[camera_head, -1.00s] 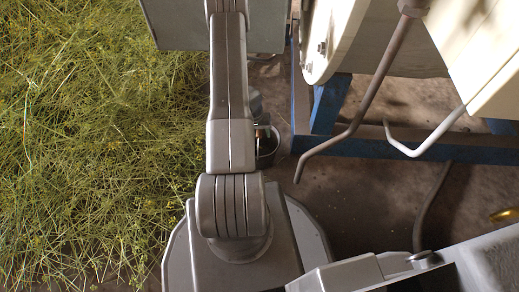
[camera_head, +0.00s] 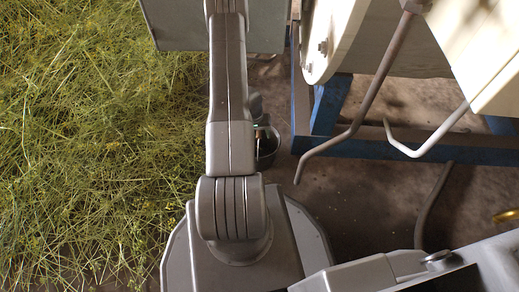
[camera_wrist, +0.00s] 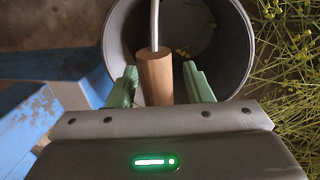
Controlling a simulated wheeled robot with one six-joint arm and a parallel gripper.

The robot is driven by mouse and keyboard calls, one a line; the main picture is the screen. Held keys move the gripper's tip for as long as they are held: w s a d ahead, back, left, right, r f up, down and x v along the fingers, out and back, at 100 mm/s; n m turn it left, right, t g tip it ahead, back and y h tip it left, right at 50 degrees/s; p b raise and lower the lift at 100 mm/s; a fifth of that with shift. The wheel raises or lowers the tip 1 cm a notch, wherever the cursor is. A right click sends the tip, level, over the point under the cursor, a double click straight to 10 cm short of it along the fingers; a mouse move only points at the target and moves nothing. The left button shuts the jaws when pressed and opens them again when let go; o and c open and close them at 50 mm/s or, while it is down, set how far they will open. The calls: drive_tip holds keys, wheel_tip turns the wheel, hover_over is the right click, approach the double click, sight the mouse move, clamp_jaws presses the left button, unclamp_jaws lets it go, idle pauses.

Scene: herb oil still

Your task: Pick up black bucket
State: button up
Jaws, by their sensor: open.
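The black bucket (camera_wrist: 232,50) is right ahead in the wrist view, its round mouth facing the camera. Its wire handle has a wooden grip (camera_wrist: 155,76) that lies between the two green fingers of my gripper (camera_wrist: 160,86). The fingers stand apart on either side of the wooden grip, with a gap visible at least on the right. In the head view a small part of the bucket (camera_head: 268,148) shows beside my arm, which hides the rest. A few bits of plant lie inside the bucket.
A heap of cut herbs (camera_head: 90,130) covers the floor at left, close beside the bucket. A blue metal frame (camera_head: 400,150) under pale drums (camera_head: 370,45) stands at right. Bent pipes (camera_head: 362,110) hang there. Dark bare floor (camera_head: 350,210) lies at lower right.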

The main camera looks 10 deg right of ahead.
drive_tip(key=shift+c, duration=0.5)
clamp_jaws()
drive_tip(key=shift+r, duration=0.15)
